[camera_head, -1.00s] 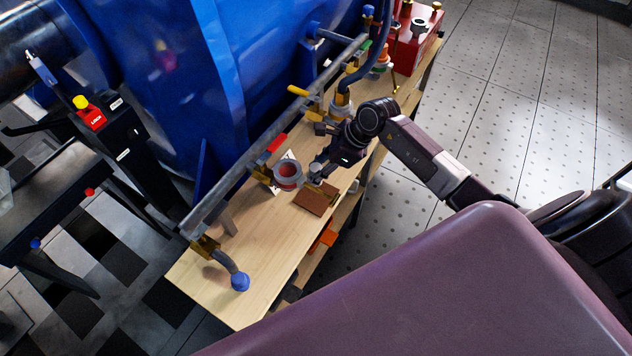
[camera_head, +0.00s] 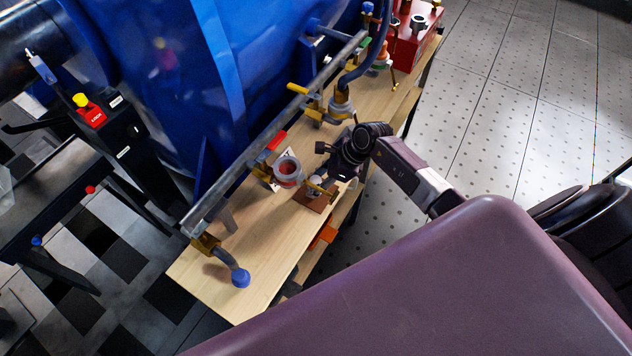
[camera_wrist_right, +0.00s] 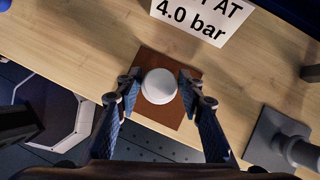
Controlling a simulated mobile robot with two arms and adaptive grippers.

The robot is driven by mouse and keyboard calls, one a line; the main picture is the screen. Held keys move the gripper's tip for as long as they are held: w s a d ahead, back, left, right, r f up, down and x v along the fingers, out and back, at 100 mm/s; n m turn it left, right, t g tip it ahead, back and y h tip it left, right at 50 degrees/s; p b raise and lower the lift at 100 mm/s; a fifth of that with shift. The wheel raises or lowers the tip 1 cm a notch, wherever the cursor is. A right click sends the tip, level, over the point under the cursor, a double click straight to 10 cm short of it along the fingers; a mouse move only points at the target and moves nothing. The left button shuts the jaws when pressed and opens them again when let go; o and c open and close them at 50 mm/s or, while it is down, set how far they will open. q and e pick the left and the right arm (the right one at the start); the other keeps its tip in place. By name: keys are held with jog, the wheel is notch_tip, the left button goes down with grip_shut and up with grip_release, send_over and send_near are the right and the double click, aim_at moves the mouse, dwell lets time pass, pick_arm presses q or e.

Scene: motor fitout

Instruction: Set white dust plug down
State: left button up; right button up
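The white dust plug (camera_wrist_right: 159,86) shows as a round white cap over the brown mat (camera_wrist_right: 166,115) in the right wrist view. My right gripper (camera_wrist_right: 160,82) has one fingertip on each side of the plug, close against it, and looks shut on it. The plug is at or just above the mat; the exact contact is hidden from above. In the head view my right gripper (camera_head: 318,186) is over the brown mat (camera_head: 318,206) near the bench's front edge, and the plug is small and partly covered there. My left gripper is not in view.
A grey ring-shaped fitting with a red inside (camera_head: 287,172) stands left of my gripper. A metal rail (camera_head: 240,178) with yellow and red handles runs behind. A blue-capped hose (camera_head: 240,279) is at the bench's near left. A "4.0 bar" sign (camera_wrist_right: 205,18) lies beyond the mat.

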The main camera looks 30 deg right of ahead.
jog(key=o, duration=0.3)
jog(key=shift+r, duration=0.1)
jog(key=shift+d+r, duration=0.1)
jog(key=shift+r, duration=0.1)
jog(key=b+v, duration=0.1)
jog(key=v, duration=1)
jog(key=shift+s+r, duration=0.2)
jog(key=shift+r, duration=0.1)
